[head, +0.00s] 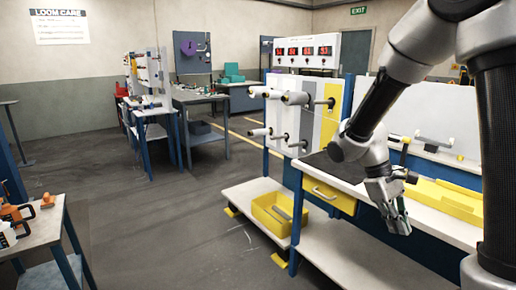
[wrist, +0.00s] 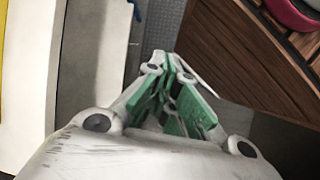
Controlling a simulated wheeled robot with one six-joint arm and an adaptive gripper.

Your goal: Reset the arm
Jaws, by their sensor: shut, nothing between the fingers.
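My gripper (head: 398,219) hangs at the end of my arm at the right of the head view, pointing down by the front edge of the workbench (head: 455,228). In the wrist view my gripper (wrist: 172,75) shows its green-lined fingers drawn together, with nothing held between them. My arm is bent at the elbow, and the wrist hangs near the yellow drawer (head: 327,193).
A panel with white spools (head: 294,98) on pegs stands left of the bench. A yellow bin (head: 275,213) sits on a low shelf. A table with orange tools (head: 15,222) is at the lower left. The grey floor (head: 150,220) between is clear.

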